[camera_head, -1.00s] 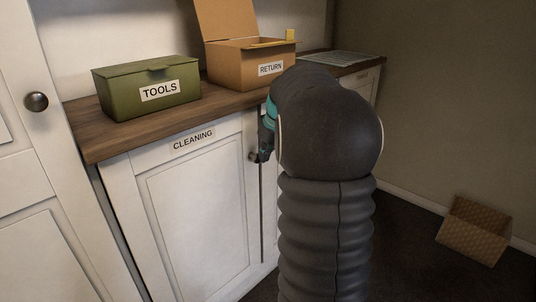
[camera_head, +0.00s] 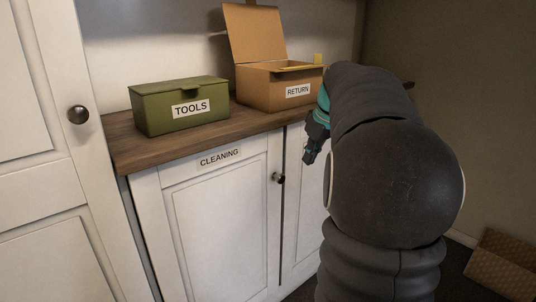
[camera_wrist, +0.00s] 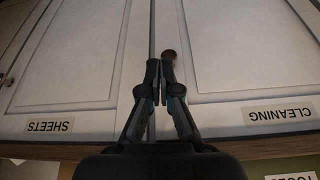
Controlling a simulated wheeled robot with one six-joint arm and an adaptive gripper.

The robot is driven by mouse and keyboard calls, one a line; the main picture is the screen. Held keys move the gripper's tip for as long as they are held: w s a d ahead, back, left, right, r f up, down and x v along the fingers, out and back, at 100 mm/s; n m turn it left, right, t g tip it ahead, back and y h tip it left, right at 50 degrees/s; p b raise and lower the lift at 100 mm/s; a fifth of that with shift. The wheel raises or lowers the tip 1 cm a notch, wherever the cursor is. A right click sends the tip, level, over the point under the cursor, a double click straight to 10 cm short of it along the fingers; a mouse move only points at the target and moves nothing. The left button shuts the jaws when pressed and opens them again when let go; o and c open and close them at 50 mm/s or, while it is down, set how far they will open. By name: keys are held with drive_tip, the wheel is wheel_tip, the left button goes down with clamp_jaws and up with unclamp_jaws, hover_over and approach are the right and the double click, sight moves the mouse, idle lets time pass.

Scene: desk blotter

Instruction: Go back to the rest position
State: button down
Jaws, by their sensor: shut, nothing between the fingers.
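My gripper (camera_head: 308,154) hangs at the end of my dark arm in the head view, in front of the white cabinet doors and just below the counter edge. It is shut and empty. In the wrist view the fingertips of my gripper (camera_wrist: 161,62) come together in front of the gap between two cabinet doors. A dark round knob (camera_wrist: 170,55) shows right by the fingertips; I cannot tell if they touch. In the head view the same knob (camera_head: 278,178) is clear of the gripper, to its left.
The wooden counter (camera_head: 125,150) carries a closed green TOOLS box (camera_head: 160,105) and an open cardboard RETURN box (camera_head: 262,92). The left door is labelled CLEANING (camera_head: 220,157), the other SHEETS (camera_wrist: 48,127). A brown carton (camera_head: 500,265) lies on the floor at right.

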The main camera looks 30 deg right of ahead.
drive_tip(key=s+a+f+m+h, duration=0.1)
drive_tip(key=s+a+f+m, duration=0.4)
drive_tip(key=s+f, duration=0.15)
drive_tip(key=s+a+f+n, duration=0.1)
drive_tip(key=s+a+f, duration=0.1)
drive_tip(key=s+a, duration=0.6)
drive_tip(key=s+a+f+n+t, duration=0.1)
drive_tip(key=s+a+f+n, duration=0.1)
drive_tip(key=s+a, duration=0.6)
drive_tip(key=a, duration=0.6)
drive_tip(key=shift+a+f+n, duration=0.25)
drive_tip(key=shift+f+n, duration=0.05)
drive_tip(key=shift+f, duration=0.05)
